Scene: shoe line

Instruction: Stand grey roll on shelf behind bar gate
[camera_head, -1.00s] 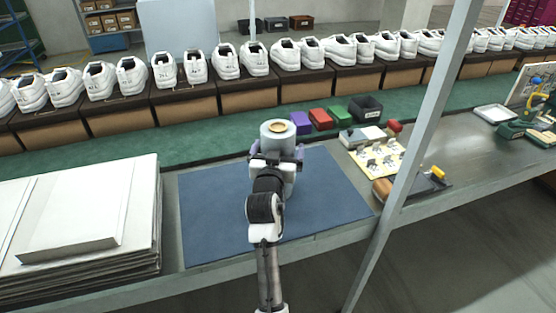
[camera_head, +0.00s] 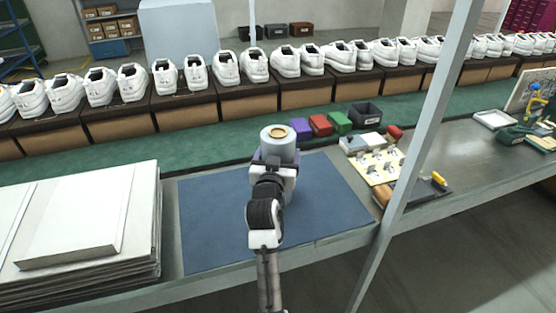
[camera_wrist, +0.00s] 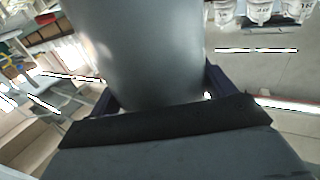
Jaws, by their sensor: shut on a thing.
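The grey roll (camera_head: 278,143) is upright in my gripper (camera_head: 272,160), with its tan-ringed top end facing up. It is above the blue mat, near the mat's far edge; whether its bottom touches the mat is hidden by my arm. In the wrist view the grey roll (camera_wrist: 150,50) fills the middle, with dark fingers (camera_wrist: 215,85) at its sides. My gripper is shut on it. I cannot make out a shelf with a bar gate in these views.
The blue mat (camera_head: 220,215) lies on the bench between a stack of white boards (camera_head: 70,235) and a slanted post (camera_head: 425,135). Purple, red and green boxes (camera_head: 320,125) stand behind right. White shoes on boxes (camera_head: 228,68) line the back.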

